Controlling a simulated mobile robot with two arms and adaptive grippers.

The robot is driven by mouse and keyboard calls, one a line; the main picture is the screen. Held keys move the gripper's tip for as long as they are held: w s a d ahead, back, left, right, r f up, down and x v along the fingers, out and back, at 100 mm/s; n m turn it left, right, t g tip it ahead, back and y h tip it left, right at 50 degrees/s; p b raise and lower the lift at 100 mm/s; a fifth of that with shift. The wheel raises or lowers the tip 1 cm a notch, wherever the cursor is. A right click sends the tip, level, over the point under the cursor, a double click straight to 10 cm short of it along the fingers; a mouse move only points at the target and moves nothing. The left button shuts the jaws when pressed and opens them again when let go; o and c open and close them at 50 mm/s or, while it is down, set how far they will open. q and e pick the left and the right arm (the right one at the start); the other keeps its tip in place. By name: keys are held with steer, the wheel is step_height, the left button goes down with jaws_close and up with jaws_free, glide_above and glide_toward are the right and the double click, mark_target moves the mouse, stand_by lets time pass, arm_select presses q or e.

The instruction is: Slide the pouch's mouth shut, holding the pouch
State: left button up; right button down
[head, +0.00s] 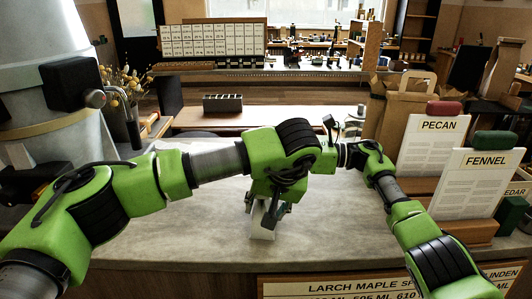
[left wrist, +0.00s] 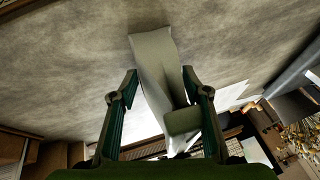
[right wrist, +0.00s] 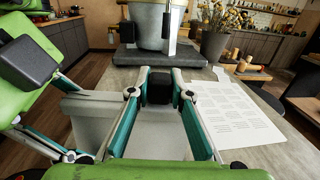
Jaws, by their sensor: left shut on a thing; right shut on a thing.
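The pale pouch (head: 263,219) stands upright on the counter below my left gripper (head: 266,205). In the left wrist view the pouch (left wrist: 158,72) runs between the fingers of my left gripper (left wrist: 160,76), which is shut on it. A small grey block (left wrist: 182,120) shows close to the pouch there. In the right wrist view my right gripper (right wrist: 160,95) is shut on a small dark block, which looks like the pouch's slider (right wrist: 160,86). A pale surface lies below it. In the head view my left wrist hides the right gripper. How far the mouth is closed cannot be seen.
On the right of the counter (head: 180,235) stand PECAN (head: 436,150) and FENNEL (head: 478,185) cards and a paper bag (head: 400,108). A large grey machine (head: 45,90) stands at the left. The counter's front middle is clear. A printed sheet (right wrist: 232,115) shows in the right wrist view.

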steer(key=c, duration=2.1)
jaws_free()
steer(key=d, duration=0.5)
steer(key=s+d, duration=0.1)
steer(key=d, duration=0.1)
steer(key=shift+d, duration=0.25)
